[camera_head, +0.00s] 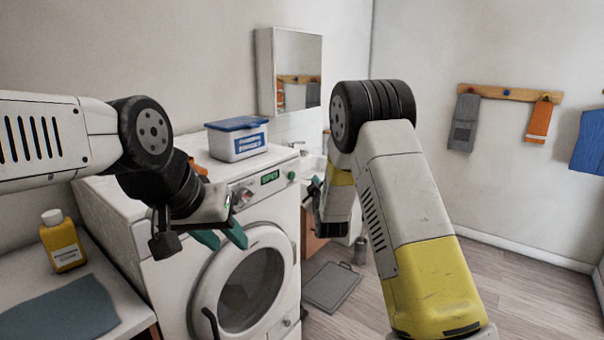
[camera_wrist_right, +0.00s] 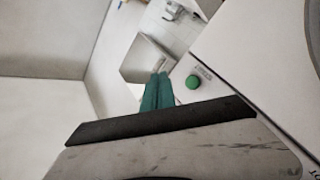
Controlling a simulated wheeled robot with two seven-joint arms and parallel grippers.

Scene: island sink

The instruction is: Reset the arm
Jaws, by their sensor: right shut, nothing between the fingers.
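My left arm comes in from the left, and its gripper (camera_head: 222,238) hangs in front of the washing machine (camera_head: 140,222). Its two teal fingers are spread apart with nothing between them, so it is open. My right arm rises from the lower right and bends at a black joint. Its gripper (camera_head: 314,190) is by the washing machine's right side, partly hidden by my own arm. In the right wrist view the teal fingers (camera_wrist_right: 157,92) lie together with nothing held, beside a green button (camera_wrist_right: 193,82) on the machine's panel.
A white box with a blue lid (camera_head: 238,138) stands on the machine. A yellow bottle (camera_head: 62,240) and a blue-grey cloth (camera_head: 62,310) are on the left counter. A towel rack (camera_head: 510,93) hangs on the right wall. The right floor is free.

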